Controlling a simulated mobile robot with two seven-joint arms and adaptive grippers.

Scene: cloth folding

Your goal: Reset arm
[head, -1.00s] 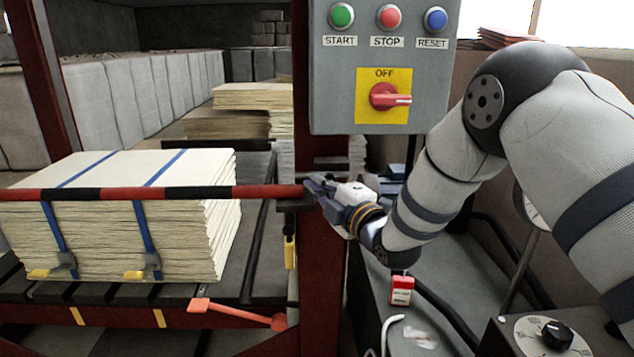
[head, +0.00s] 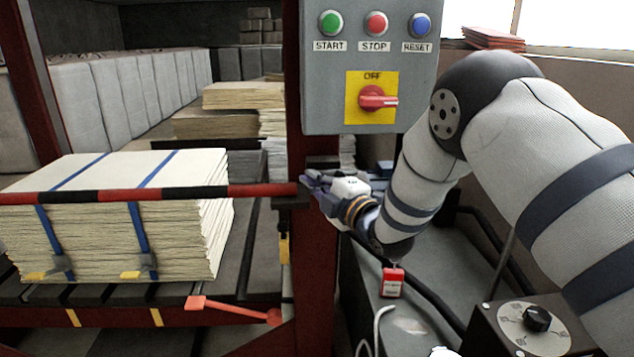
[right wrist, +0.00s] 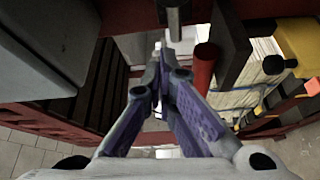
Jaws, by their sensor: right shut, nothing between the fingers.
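My right gripper (head: 308,182) is shut and empty at the right end of a red-and-black striped bar (head: 150,193), beside a dark red post (head: 315,255). I cannot tell if it touches the bar. The bar runs level across the front of a paper stack. In the right wrist view the fingers (right wrist: 158,65) come together with nothing between them, and a red rod-like part (right wrist: 203,68) stands just to their right. A grey control box (head: 365,60) above carries a blue RESET button (head: 417,25). My left gripper is out of view.
The box also has a green START button (head: 330,23), a red STOP button (head: 375,23) and a red rotary switch (head: 376,98) marked OFF. The strapped paper stack (head: 120,235) lies at left. A red tag (head: 392,282) and a dial box (head: 520,325) are below my right arm.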

